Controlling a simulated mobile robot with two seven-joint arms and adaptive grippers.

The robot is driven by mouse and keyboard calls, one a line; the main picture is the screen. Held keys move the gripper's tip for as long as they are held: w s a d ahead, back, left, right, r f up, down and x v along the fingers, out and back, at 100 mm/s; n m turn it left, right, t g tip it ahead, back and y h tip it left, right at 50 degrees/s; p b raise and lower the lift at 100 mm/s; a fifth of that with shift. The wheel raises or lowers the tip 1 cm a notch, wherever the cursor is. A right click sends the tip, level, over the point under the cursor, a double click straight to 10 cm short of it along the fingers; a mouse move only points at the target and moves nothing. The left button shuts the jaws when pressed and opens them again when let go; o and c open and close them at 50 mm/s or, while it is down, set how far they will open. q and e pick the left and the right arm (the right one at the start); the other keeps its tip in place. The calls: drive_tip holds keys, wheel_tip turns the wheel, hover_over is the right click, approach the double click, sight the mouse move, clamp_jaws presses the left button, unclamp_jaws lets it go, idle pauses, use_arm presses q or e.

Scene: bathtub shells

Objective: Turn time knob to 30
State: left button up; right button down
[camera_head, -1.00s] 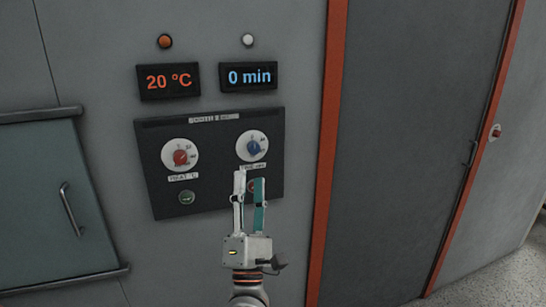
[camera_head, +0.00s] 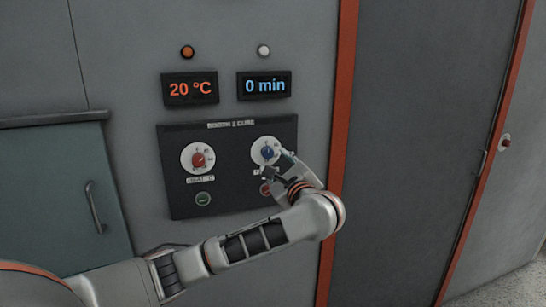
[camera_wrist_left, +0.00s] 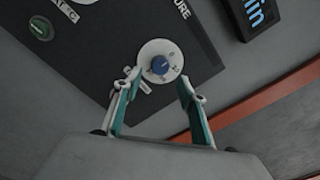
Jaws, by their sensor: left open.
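The blue time knob (camera_head: 267,152) sits on a white dial at the right of the black control panel (camera_head: 228,203). The display above it (camera_head: 264,86) reads 0 min. My left gripper (camera_head: 279,160) is at the knob's lower right in the head view, partly covering the dial and its label. In the left wrist view, the blue knob (camera_wrist_left: 160,65) lies between and beyond the open fingertips of the left gripper (camera_wrist_left: 158,80). The fingers look apart from the knob. The right gripper is not in view.
A red temperature knob (camera_head: 198,160) is to the left, under a display (camera_head: 190,89) reading 20 °C. A green button (camera_head: 203,198) and a partly hidden red button (camera_head: 266,189) sit below the dials. An orange door frame (camera_head: 339,130) stands to the right.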

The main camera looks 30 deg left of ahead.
sight(269, 155)
use_arm(q)
drive_tip(key=p+x, duration=0.1)
drive_tip(key=x, duration=0.5)
drive_tip(key=shift+s, duration=0.1)
drive_tip(key=shift+c, duration=0.4)
drive_tip(key=c, duration=1)
